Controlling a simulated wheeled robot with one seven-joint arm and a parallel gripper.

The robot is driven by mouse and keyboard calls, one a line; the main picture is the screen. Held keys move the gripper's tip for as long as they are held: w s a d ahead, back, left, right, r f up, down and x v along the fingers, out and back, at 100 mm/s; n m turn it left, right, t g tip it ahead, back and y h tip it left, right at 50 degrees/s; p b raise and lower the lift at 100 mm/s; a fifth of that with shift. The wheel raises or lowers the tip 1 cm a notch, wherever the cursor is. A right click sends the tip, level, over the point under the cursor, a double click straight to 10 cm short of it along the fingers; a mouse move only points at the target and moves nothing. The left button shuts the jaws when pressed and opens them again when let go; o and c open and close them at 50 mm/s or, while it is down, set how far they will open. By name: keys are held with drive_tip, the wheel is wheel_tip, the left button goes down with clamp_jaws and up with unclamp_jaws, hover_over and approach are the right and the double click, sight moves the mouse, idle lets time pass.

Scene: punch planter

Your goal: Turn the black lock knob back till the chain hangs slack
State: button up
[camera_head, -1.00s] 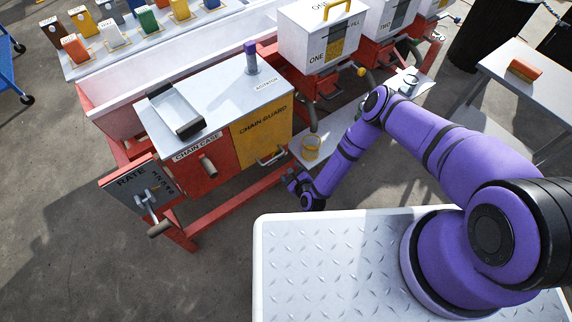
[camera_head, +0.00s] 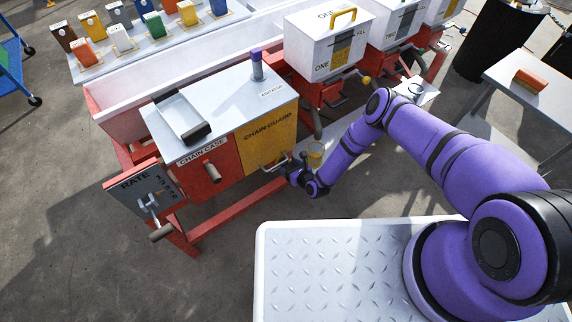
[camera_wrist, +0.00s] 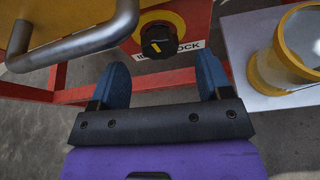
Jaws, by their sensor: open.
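In the wrist view the black lock knob (camera_wrist: 158,40) has a yellow mark and sits on a yellow disc on a red panel, above a label partly hidden by it that ends in "OCK". My gripper (camera_wrist: 164,75) is open, its two blue fingers apart below the knob and not touching it. In the head view my gripper (camera_head: 292,175) is low beside the yellow chain guard (camera_head: 268,138); the knob cannot be made out there. The chain is not visible in either view.
A grey bar handle (camera_wrist: 85,42) on the yellow guard is close at the gripper's left. A yellow-rimmed clear cup (camera_wrist: 275,70) stands on a pale shelf at the right. A red frame rail (camera_head: 235,210) runs below.

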sight(286, 164)
drive_tip(key=shift+x, duration=1.75)
drive_tip(key=shift+c, duration=0.2)
drive_tip(key=c, duration=0.9)
